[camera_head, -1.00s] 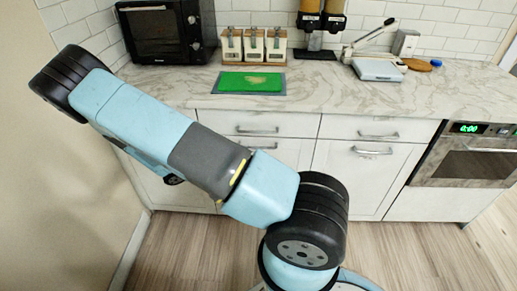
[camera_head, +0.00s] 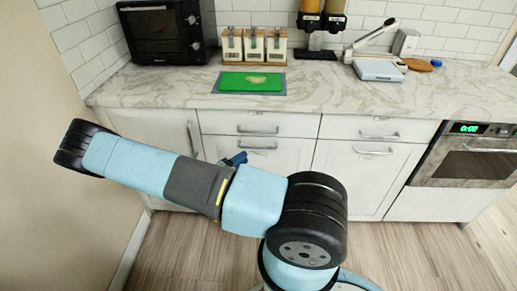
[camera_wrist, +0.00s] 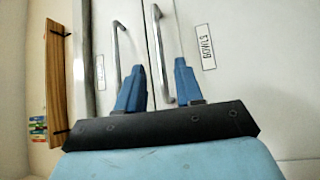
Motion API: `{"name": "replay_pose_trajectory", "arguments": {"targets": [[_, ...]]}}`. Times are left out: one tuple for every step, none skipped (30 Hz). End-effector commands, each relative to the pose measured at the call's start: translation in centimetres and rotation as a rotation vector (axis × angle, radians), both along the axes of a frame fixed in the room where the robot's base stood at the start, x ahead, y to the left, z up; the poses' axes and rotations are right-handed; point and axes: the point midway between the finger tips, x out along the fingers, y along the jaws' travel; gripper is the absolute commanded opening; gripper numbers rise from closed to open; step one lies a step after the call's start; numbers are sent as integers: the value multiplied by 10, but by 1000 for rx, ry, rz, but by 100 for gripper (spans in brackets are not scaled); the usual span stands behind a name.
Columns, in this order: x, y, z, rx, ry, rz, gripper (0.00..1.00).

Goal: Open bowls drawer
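In the wrist view the bowls drawer (camera_wrist: 220,90) is a white front with a "BOWLS" label (camera_wrist: 203,55). Its metal bar handle (camera_wrist: 163,65) stands beside the label. My gripper (camera_wrist: 158,64) is open, with two blue fingers. The handle's near end shows between the fingers in the picture. I cannot tell whether the fingers reach it in depth, and nothing is seen gripped. In the head view a bit of blue finger (camera_head: 238,158) shows by the lower left drawer front (camera_head: 285,165); my arm hides the rest of the gripper. The drawer looks closed.
Another drawer handle (camera_wrist: 118,45) with a label lies close by in the wrist view. The marble counter (camera_head: 330,95) is above, with a green cutting board (camera_head: 250,82) and a black oven (camera_head: 160,35). An oven (camera_head: 470,155) is right. A wall (camera_head: 50,200) is left.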

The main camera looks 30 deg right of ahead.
Motion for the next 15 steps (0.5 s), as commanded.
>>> {"name": "replay_pose_trajectory", "arguments": {"targets": [[1, -10, 2, -1, 1, -2, 36], [2, -15, 2, -2, 0, -2, 36], [3, -22, 3, -2, 1, -3, 36], [4, -27, 4, -2, 1, -3, 36], [5, -32, 4, -1, 2, -2, 36], [6, -39, 5, -1, 1, -2, 36], [8, -44, 6, -1, 1, -2, 36], [8, -49, 7, -2, 1, -3, 36], [9, -55, 8, -2, 1, -3, 36], [10, -59, 8, -1, 2, -2, 36], [11, -62, 9, -1, 2, -1, 36], [12, -67, 9, -1, 1, -2, 36], [12, -71, 10, -1, 0, -2, 36], [13, -73, 10, 0, 0, -2, 36], [14, -76, 11, 0, 1, -1, 36]]}}
